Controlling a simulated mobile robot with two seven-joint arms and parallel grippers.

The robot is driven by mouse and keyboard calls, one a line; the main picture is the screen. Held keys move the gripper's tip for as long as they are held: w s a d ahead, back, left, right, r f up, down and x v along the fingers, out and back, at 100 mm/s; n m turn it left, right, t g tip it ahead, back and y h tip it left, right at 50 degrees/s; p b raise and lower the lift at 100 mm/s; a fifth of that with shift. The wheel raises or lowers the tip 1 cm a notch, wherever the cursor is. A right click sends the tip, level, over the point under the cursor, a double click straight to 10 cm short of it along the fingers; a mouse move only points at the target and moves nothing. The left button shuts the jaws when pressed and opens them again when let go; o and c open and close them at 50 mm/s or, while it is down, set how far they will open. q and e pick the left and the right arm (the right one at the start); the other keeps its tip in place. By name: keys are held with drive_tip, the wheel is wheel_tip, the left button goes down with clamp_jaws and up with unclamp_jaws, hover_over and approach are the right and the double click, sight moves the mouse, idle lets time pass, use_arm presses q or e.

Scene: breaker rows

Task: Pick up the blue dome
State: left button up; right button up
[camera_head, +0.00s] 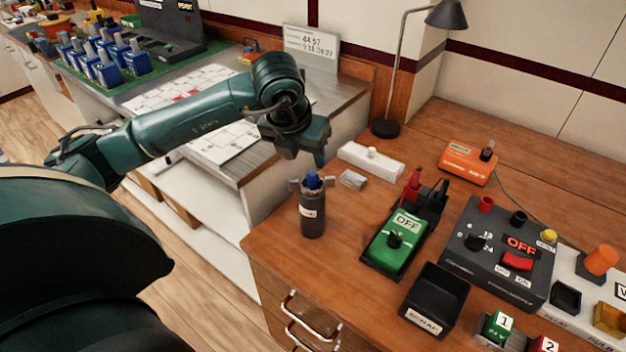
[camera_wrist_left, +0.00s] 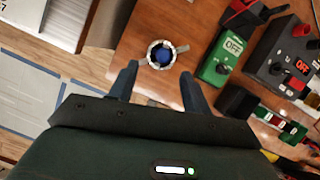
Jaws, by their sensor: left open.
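The blue dome (camera_head: 313,180) sits on top of a dark grey cylinder (camera_head: 312,213) that stands upright near the front left edge of the wooden desk. In the left wrist view the blue dome (camera_wrist_left: 162,55) lies inside a pale ring with small side tabs. My left gripper (camera_head: 305,158) hangs just above and behind the cylinder. In the wrist view my left gripper (camera_wrist_left: 157,78) has its fingers apart with nothing between them, and the dome shows just beyond the tips. My right gripper does not show.
Right of the cylinder are a green meter marked OFF (camera_head: 394,245), a black tray (camera_head: 436,297) and a dark power supply (camera_head: 497,250). A white block (camera_head: 371,160) and a lamp (camera_head: 387,128) stand behind. The desk's front left edge is close to the cylinder.

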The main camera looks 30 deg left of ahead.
sight(312, 174)
use_arm(q)
drive_tip(key=shift+d+p+x, duration=0.15)
drive_tip(key=shift+p+x, duration=0.2)
drive_tip(key=shift+x, duration=1.3)
drive_tip(key=shift+d+p+x, duration=0.15)
drive_tip(key=shift+p+x, duration=0.15)
drive_tip(key=shift+x, duration=1.35)
drive_tip(key=shift+s, duration=0.1)
clamp_jaws()
